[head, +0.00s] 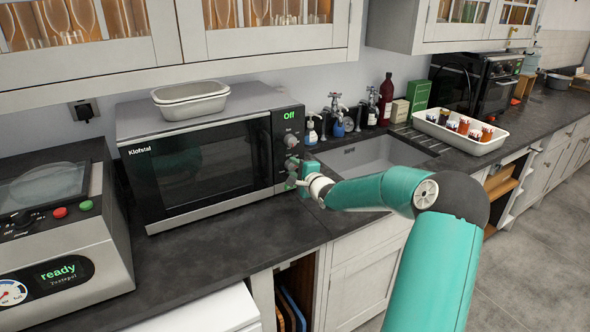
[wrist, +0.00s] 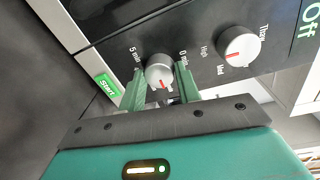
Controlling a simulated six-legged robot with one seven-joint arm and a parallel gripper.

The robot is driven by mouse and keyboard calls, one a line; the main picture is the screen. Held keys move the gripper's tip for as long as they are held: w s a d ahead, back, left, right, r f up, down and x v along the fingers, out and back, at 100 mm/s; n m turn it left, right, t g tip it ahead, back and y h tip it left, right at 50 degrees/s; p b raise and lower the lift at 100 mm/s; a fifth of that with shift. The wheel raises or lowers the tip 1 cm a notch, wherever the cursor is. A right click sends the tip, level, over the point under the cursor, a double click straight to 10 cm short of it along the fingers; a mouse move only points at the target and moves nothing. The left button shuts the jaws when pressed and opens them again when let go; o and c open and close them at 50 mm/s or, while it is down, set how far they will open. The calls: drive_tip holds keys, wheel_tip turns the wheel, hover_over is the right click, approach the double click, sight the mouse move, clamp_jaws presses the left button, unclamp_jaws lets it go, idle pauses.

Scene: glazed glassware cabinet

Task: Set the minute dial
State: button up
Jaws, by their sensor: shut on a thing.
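The minute dial (wrist: 160,72) is a round silver knob with a red pointer line on the microwave's dark control panel. It sits between printed marks, one reading "5 min" on its left in the wrist view. My gripper (wrist: 160,84) has its two green fingers on opposite sides of the knob, shut on it. The red line points towards the bottom of the wrist view. In the head view my gripper (head: 298,173) is at the microwave's (head: 205,165) right-hand panel, partly covering the dial. The green display (head: 290,115) reads "Off".
A second silver dial (wrist: 238,46), marked "Med" and "High", sits beside the held one. A green Start button (wrist: 108,85) is on its other side. A sink (head: 370,156) lies right of the microwave, and a white tray of jars (head: 445,133) stands beyond.

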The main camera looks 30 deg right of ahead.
drive_tip(key=o, duration=1)
drive_tip(key=s, duration=0.9)
drive_tip(key=s+r, duration=0.1)
drive_tip(key=s, duration=0.3)
drive_tip(key=shift+s+a, duration=0.4)
